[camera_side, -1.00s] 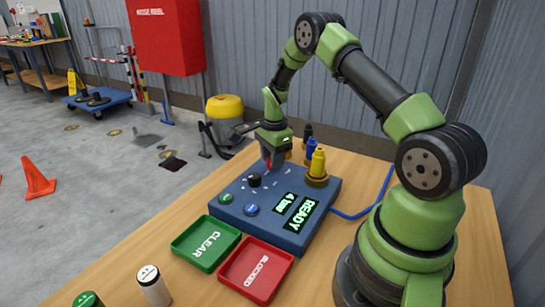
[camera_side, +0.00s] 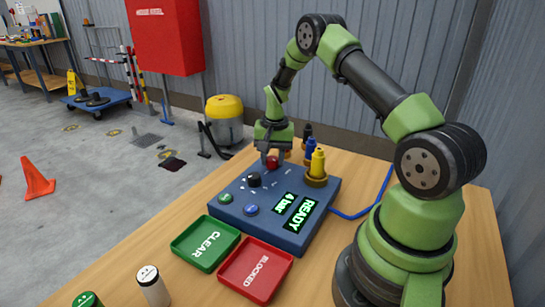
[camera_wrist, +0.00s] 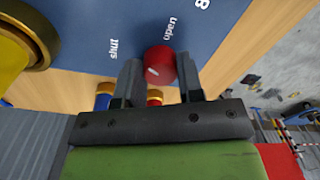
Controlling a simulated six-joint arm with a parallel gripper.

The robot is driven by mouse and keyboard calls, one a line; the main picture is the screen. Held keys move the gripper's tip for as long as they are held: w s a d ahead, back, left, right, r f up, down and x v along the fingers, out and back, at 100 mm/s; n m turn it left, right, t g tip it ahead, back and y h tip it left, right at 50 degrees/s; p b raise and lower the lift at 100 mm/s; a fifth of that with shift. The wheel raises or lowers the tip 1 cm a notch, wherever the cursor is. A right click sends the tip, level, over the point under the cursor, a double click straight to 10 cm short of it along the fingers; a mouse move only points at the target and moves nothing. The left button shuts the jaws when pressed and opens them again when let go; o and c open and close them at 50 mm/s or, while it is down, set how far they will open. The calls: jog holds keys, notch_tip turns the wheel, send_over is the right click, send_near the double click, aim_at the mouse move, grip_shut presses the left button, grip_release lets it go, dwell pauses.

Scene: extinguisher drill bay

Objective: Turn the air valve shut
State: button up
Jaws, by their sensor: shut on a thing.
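The air valve is a round red knob (camera_side: 273,163) near the back edge of the blue control box (camera_side: 233,196). It also shows in the wrist view (camera_wrist: 159,62), with a short white mark on its face. My gripper (camera_side: 268,157) is over the knob with its two fingers on either side, shut on it; the fingers also show in the wrist view (camera_wrist: 160,84). Labels reading "open" (camera_wrist: 171,28) and "shut" (camera_wrist: 114,48) are printed on the box by the knob. I cannot tell exactly which label the mark points to.
The box display (camera_side: 297,212) reads "4 bar READY". A black knob (camera_side: 254,180), a green button (camera_side: 225,198) and a blue button (camera_side: 251,209) are nearby. Green (camera_side: 190,265) and red (camera_side: 232,288) trays lie in front.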

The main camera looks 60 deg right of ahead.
aim_at(274, 158)
jog(key=n, duration=0.5)
jog(key=shift+d+n, duration=0.1)
jog(key=shift+n, duration=0.2)
dwell(0.4)
jog(key=o, duration=0.9)
jog(key=r, duration=1)
jog(key=shift+s+d, duration=0.1)
jog(key=shift+d, duration=0.1)
jog(key=shift+a+r, duration=0.1)
